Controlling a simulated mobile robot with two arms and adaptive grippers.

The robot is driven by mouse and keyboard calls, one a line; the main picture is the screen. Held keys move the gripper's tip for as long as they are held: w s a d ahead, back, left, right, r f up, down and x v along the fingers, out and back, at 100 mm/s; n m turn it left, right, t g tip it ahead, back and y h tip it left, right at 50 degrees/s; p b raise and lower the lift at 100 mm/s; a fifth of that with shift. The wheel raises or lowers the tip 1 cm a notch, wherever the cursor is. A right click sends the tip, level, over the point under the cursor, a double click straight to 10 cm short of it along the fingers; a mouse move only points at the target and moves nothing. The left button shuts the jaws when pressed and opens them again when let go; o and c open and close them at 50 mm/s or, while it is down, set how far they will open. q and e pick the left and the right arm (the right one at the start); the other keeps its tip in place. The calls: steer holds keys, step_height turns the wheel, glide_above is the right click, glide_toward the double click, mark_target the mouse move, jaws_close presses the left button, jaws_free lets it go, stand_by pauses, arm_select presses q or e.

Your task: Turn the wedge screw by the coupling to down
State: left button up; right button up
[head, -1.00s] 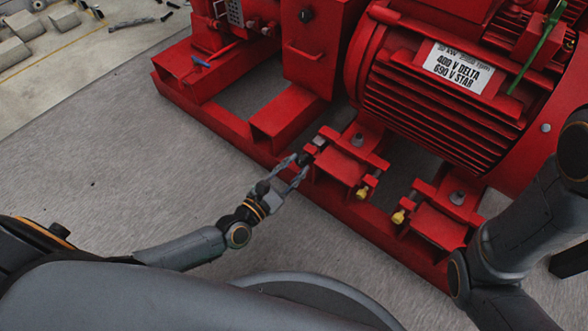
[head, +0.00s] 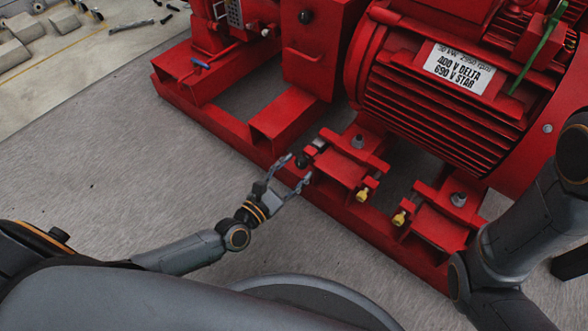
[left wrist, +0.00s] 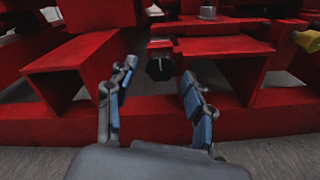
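The wedge screw by the coupling has a black head (head: 303,160) and sticks out from the left red motor foot mount. It also shows in the left wrist view (left wrist: 160,68), facing me under a red plate. My left gripper (head: 297,169) is open and empty just in front of the screw, apart from it. In the left wrist view its two fingers (left wrist: 158,76) stand spread to either side of the head, with a gap on both sides. Of my right arm only links show at the right edge; its gripper is out of view.
Two yellow-headed screws (head: 362,194) (head: 399,218) sit farther right along the red base frame (head: 350,208). The large red motor (head: 440,105) stands above. The grey floor (head: 120,150) left of the frame is clear.

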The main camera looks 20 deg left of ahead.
arm_select(q)
steer(key=v, duration=1.2)
stand_by(0.3)
